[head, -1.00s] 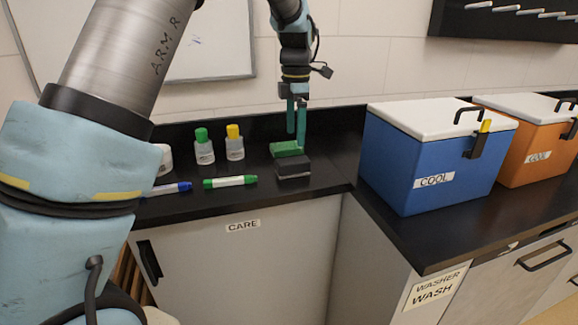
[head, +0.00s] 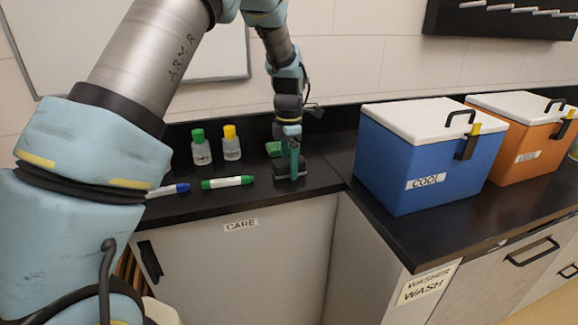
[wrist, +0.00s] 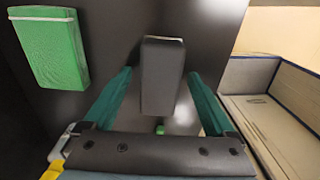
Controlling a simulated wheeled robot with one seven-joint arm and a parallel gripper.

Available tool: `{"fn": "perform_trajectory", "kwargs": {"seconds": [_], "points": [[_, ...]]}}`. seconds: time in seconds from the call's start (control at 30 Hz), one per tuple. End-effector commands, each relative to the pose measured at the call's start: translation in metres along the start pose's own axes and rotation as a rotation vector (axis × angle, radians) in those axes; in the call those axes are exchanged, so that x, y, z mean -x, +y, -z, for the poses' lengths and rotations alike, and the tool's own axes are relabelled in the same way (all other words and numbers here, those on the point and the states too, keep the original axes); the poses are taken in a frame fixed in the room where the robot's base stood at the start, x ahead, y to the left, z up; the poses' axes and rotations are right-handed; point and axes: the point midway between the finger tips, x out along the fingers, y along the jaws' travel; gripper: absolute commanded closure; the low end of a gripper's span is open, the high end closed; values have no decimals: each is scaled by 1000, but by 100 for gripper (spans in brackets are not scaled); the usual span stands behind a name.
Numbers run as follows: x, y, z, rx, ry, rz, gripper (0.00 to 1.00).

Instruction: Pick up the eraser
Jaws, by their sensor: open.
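The eraser, a dark grey block (head: 282,171), lies on the black counter near the front edge. In the wrist view the eraser (wrist: 161,80) sits between my two teal fingers, with gaps on both sides. My gripper (head: 294,177) is open, pointing down at the eraser, and its fingers partly hide the block in the head view. I cannot tell how far the fingertips are above the counter.
A green sponge-like block (wrist: 50,48) lies beside the eraser, just behind it in the head view. A green marker (head: 228,182), a blue marker (head: 170,189) and capped bottles (head: 232,148) are to the left. A blue cooler (head: 425,160) stands to the right.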

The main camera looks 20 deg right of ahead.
Motion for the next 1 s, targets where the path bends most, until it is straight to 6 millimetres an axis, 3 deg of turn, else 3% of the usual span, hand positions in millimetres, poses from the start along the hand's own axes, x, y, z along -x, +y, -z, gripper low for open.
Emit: {"fn": "perform_trajectory", "kwargs": {"seconds": [0.07,0.83,1.0], "points": [[0,0,0,0,0,0,13],[0,0,0,0,0,0,100],[0,0,0,0,0,0,100]]}}
